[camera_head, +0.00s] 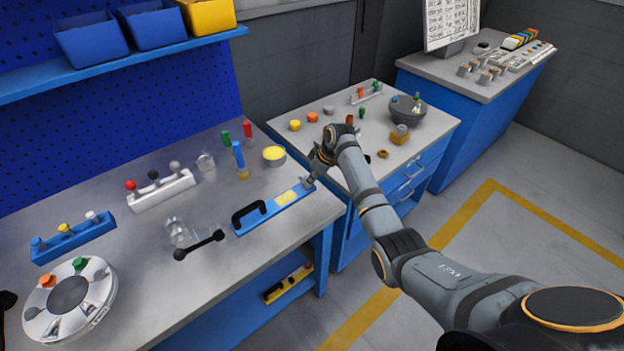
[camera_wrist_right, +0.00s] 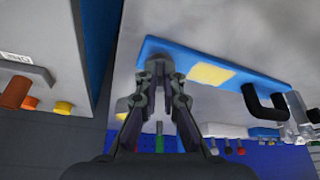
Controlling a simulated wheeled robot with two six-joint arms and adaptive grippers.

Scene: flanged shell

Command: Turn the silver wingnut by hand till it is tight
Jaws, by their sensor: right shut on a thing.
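My right gripper (camera_head: 310,181) is at the right end of a blue bar (camera_head: 243,228) near the bench's right edge. The bar has a black handle and a yellow label. In the right wrist view the gripper (camera_wrist_right: 160,62) is shut on a small grey piece at the bar's end; the fingers mostly hide it, and I cannot tell whether it is the silver wingnut. A round white flanged shell (camera_head: 95,308) lies at the front left, with orange, green and grey pieces on its rim; any silver wingnut there is too small to tell.
On the bench (camera_head: 150,262) are a white rack (camera_head: 160,190) with knobs, a blue rack (camera_head: 72,240), a black bar tool (camera_head: 199,245), clear glass pieces and a yellow-topped tin (camera_head: 274,155). A second table (camera_head: 425,140) with small parts stands beyond a gap to the right.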

